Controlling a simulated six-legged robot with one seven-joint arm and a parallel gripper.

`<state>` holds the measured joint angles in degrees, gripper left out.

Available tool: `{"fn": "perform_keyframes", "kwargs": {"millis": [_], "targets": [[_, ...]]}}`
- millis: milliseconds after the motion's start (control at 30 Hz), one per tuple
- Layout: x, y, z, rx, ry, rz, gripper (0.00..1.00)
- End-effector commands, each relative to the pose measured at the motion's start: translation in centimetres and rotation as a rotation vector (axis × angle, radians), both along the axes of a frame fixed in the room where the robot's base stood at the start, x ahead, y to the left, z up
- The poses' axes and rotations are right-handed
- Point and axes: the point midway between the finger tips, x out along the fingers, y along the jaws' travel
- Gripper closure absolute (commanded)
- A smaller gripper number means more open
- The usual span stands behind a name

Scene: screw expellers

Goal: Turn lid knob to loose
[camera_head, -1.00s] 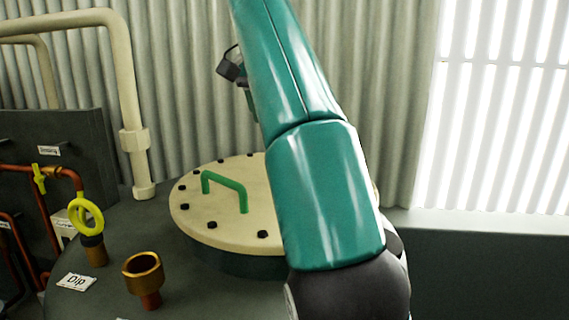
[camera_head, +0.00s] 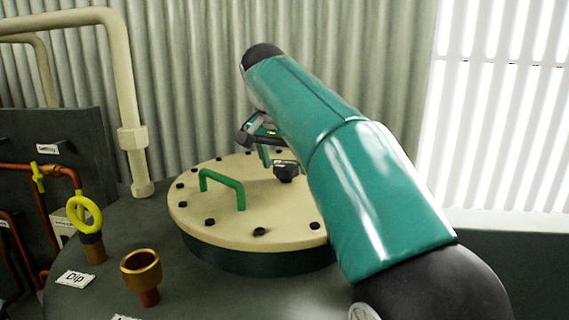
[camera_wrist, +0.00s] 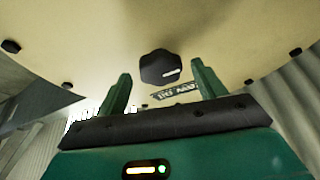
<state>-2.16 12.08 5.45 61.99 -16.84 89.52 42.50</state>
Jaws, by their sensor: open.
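The lid knob (camera_head: 286,173) is a small dark knob with several sides on the round cream lid (camera_head: 215,228). In the wrist view the knob (camera_wrist: 158,66) shows a short white mark on its face, right of its middle. A small label (camera_wrist: 176,92) with dark lettering lies beside it, its text upside down. My gripper (camera_head: 272,158) is over the lid, close to the knob. In the wrist view my gripper (camera_wrist: 162,72) is open, with one green finger on each side of the knob in the picture. I cannot tell whether they touch it.
A green handle (camera_head: 225,184) stands on the lid, left of the knob. Several dark bolts ring the lid's edge. A brass cup fitting (camera_head: 141,270), a yellow ring (camera_head: 84,214) and a "Dip" label (camera_head: 75,279) are front left. A cream pipe (camera_head: 131,110) rises behind.

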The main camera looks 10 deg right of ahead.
Motion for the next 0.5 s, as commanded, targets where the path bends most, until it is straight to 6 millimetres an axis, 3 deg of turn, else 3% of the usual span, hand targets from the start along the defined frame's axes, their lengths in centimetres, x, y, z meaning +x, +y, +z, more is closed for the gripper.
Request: {"fn": "perform_keyframes", "kwargs": {"millis": [367,500], "targets": [[0.23,-0.20,-0.81,0.000,0.000,0.000,0.31],[0.22,-0.18,-0.80,0.001,0.001,0.000,0.56]]}}
